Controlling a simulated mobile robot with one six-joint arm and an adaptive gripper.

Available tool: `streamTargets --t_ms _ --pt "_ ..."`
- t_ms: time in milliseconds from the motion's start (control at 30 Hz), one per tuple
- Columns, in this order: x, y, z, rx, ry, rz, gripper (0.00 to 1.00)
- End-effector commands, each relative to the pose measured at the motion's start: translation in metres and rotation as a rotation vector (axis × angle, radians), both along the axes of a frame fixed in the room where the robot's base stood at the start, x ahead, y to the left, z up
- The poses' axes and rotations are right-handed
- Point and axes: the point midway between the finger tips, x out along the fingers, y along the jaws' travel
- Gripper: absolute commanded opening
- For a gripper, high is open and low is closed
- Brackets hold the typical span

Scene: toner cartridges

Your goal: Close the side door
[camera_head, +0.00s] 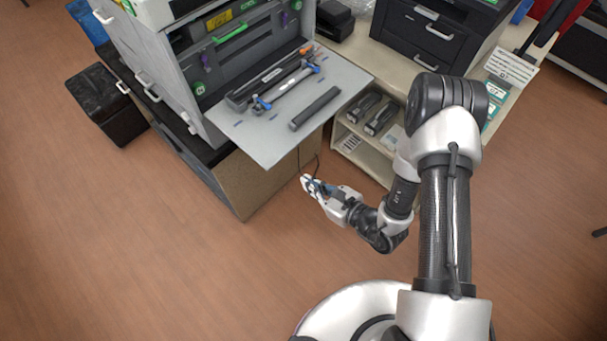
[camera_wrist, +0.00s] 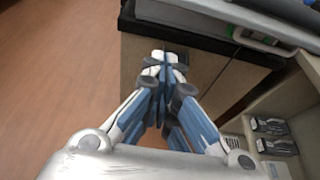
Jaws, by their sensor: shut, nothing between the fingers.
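The side door (camera_head: 267,124) of the grey printer (camera_head: 176,62) is folded down and lies out flat like a shelf. Several toner parts, dark with blue ends, and a dark bar (camera_head: 315,108) lie on it. The printer's inside is exposed behind it. My gripper (camera_head: 305,181) is shut and empty. In the head view it appears just below the door's front right edge, beside the stand. In the wrist view my gripper (camera_wrist: 166,62) has its fingertips together in front of the brown stand panel, and part of the printer (camera_wrist: 230,18) shows at the top.
The printer rests on a stand with a brown side panel (camera_head: 243,182). A cream shelf unit (camera_head: 350,150) with dark cartridges stands to the right, close to my arm. A black bin (camera_head: 107,105) is at the left. The wooden floor in front is clear.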

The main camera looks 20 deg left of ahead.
Motion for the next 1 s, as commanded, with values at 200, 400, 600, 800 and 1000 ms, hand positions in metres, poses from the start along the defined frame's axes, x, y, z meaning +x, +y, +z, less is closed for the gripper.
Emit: streamTargets --t_ms 200,400,600,800,1000 --pt "0.015 0.041 -0.016 0.002 -0.006 0.008 0.00" --pt "0.030 0.078 -0.029 0.003 -0.005 0.008 0.00" --pt "0.031 0.076 0.002 0.003 -0.003 0.002 0.00" --pt "0.031 0.076 0.012 0.002 -0.001 0.002 0.00" --pt "0.031 0.076 0.013 0.002 -0.001 0.003 0.00"
